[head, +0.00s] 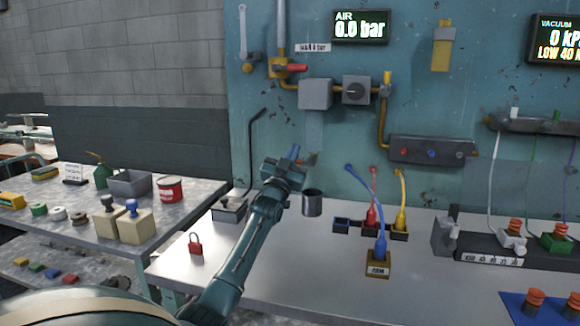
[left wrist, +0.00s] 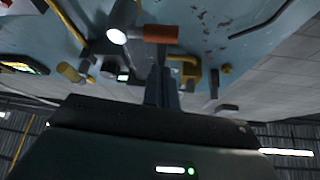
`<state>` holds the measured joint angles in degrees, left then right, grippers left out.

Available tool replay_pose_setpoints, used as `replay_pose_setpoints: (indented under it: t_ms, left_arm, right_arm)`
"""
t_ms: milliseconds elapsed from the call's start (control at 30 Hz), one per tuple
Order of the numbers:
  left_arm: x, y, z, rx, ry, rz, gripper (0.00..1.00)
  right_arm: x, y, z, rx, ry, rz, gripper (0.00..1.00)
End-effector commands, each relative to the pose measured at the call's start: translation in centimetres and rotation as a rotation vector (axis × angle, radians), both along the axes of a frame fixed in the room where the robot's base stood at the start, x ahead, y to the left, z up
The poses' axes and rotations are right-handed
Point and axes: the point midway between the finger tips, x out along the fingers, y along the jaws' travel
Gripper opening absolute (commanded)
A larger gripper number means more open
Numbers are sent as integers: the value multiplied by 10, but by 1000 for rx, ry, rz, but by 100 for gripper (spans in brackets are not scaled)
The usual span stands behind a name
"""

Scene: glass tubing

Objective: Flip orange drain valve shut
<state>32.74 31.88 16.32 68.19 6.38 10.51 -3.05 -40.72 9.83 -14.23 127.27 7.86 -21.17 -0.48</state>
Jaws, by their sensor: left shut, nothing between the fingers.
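The orange drain valve handle (head: 310,159) shows small and partly hidden behind my left gripper in the head view, below a grey box on the teal panel. In the left wrist view the orange handle (left wrist: 160,33) lies crosswise beside a grey pipe end (left wrist: 121,22). My left gripper (head: 293,153) is shut and empty, close to the handle. In the left wrist view its closed fingertips (left wrist: 160,70) point at the handle's underside in the picture. I cannot tell whether they touch it. My right gripper is not in view.
A dark grey cup (head: 312,203) stands on the bench just below the valve. A red-handled valve (head: 296,67) and yellow piping are higher on the panel. A red padlock (head: 195,244) and a grey box (head: 229,210) are near my left arm.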

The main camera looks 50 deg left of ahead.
Motion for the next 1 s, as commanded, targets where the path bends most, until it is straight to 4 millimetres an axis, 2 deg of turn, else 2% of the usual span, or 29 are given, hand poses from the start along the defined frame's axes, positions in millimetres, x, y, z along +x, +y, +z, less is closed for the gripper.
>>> replay_pose_setpoints:
  t_ms: [33,100,300,500,700,1000]
  left_arm:
    - [1,0,22,2,-2,-1,0]
    - [-10,-9,-2,-1,4,-4,0]
    - [-43,-28,-23,0,3,-2,0]
    - [-65,-42,-37,0,2,-1,0]
    - [-73,-45,-41,1,1,0,0]
    - [-73,-46,-41,0,0,-1,0]
  right_arm:
    - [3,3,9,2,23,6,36]
    - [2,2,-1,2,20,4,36]
    - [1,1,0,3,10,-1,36]
    - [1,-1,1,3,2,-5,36]
    - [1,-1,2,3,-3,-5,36]
    - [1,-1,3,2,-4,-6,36]
